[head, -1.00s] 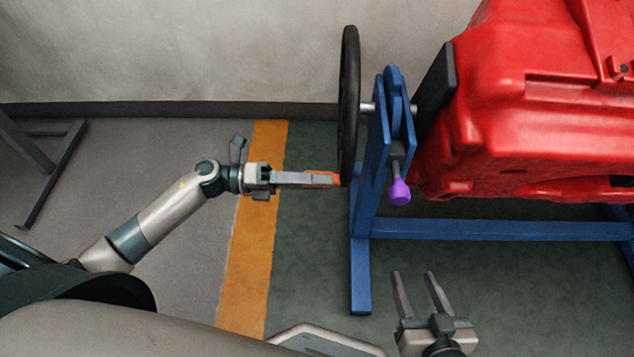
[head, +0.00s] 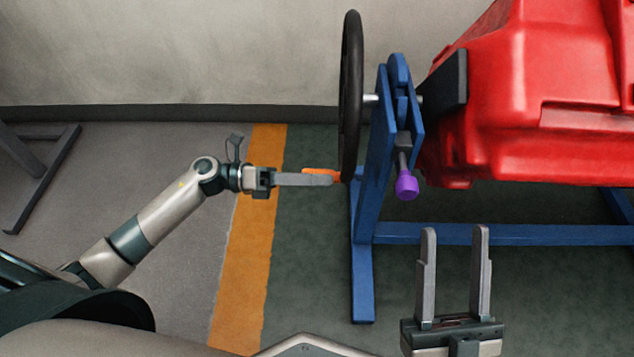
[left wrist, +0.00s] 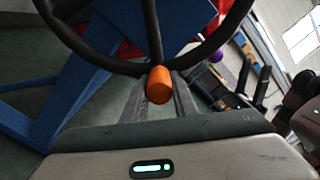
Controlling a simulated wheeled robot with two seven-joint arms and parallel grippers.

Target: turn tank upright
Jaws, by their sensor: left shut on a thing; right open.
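The red tank (head: 545,90) hangs in a blue stand (head: 373,170) at the right; its top and right side run out of the head view. A black handwheel (head: 350,95) sits on a shaft at the stand's left side, seen nearly edge-on. My left gripper (head: 335,179) is shut on the wheel's orange handle (head: 318,171), at the wheel's lower rim. The left wrist view shows the orange handle (left wrist: 160,85) end-on between the fingers. A purple knob (head: 407,187) sticks out low on the stand. My right gripper (head: 454,235) is open and empty, below and right of the knob.
A blue crossbar (head: 510,234) runs along the stand's bottom, behind my right fingers. An orange floor stripe (head: 247,240) lies left of the stand. A grey frame leg (head: 45,175) stands at the far left, against the wall side.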

